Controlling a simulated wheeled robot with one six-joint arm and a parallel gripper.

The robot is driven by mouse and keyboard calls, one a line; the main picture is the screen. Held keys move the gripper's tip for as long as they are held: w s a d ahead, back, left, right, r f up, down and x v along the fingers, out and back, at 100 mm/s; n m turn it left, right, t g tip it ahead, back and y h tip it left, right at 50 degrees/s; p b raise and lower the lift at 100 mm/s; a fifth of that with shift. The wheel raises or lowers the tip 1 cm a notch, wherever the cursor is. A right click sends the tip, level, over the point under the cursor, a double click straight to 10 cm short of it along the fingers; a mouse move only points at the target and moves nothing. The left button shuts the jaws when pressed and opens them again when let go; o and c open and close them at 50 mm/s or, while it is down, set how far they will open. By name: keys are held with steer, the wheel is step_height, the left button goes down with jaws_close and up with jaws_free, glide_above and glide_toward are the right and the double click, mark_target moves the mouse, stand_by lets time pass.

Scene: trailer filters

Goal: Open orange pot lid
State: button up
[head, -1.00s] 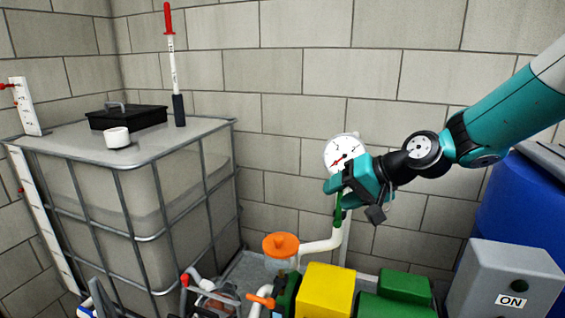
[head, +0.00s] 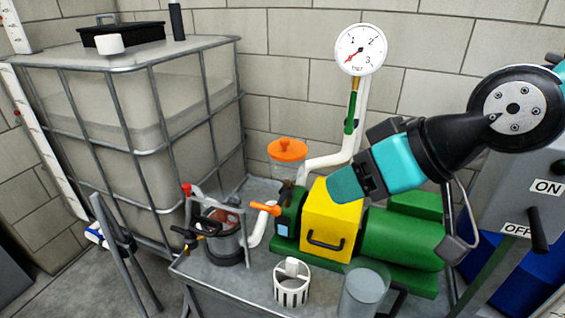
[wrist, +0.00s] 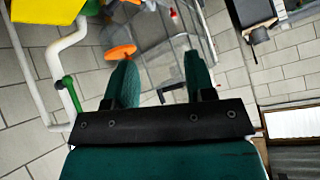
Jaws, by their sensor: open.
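The orange pot lid (head: 287,150) sits on a clear pot (head: 285,171) beside the white pipe, at the left end of the pump. It has a small raised knob on top. My gripper (head: 345,184) is to the right of the lid, over the yellow box in the head view, and apart from the lid. In the wrist view the lid (wrist: 120,52) shows just beyond the left finger. The fingers (wrist: 160,68) are open with nothing between them.
A pressure gauge (head: 360,50) stands on a green-valved pipe behind. The yellow box (head: 332,222) and green pump (head: 405,238) lie below my gripper. A caged tank (head: 110,110) is at left.

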steer(key=w+f+t+y+b, duration=0.2)
steer(key=w+f+t+b, duration=0.65)
steer(key=b, duration=0.55)
steer(key=t+p, duration=0.2)
steer(key=p, duration=1.6)
glide_toward(285, 140)
steer(key=shift+m+g, duration=0.25)
steer(key=shift+m, duration=0.15)
steer(key=x, duration=0.9)
steer(key=shift+w+r, duration=0.15)
steer(key=shift+r, duration=0.05)
steer(key=shift+w+a+f+p, duration=0.25)
steer(key=shift+w+p, duration=0.05)
steer(key=shift+w, duration=0.3)
steer(key=shift+c, duration=0.5)
steer(key=shift+r, duration=0.1)
jaws_close()
